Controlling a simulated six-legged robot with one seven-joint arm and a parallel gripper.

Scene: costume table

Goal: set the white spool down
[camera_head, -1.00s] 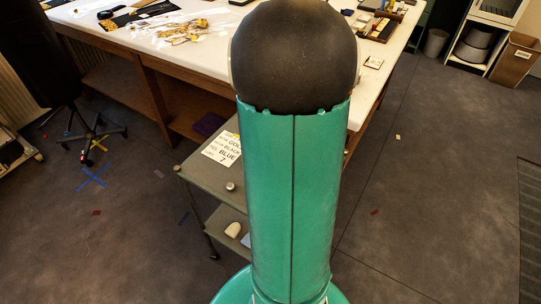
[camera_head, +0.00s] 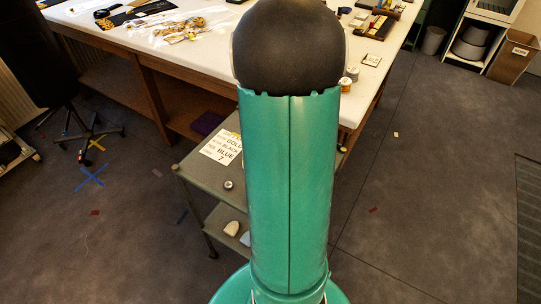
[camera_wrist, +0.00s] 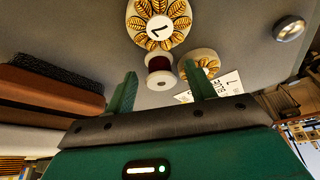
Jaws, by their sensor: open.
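My gripper (camera_wrist: 160,78) shows in the wrist view with its two green fingers apart and nothing held between them. A spool with pale ends and dark red thread (camera_wrist: 158,73) stands beyond the fingertips, between them in the picture; I see no contact. In the head view, a small whitish spool-like piece (camera_head: 352,73) stands at the white table's near right corner, beside an orange-and-white one (camera_head: 345,84). They are too small to identify surely. My arm hides the gripper in the head view.
A round gold-leaf rosette marked with a figure (camera_wrist: 159,22) and another gold-leaf piece (camera_wrist: 200,62) lie near the red spool. A lettered card (camera_head: 222,147) and a small metal round (camera_head: 228,185) lie on the grey cart (camera_head: 205,175). The white table (camera_head: 200,58) stands behind.

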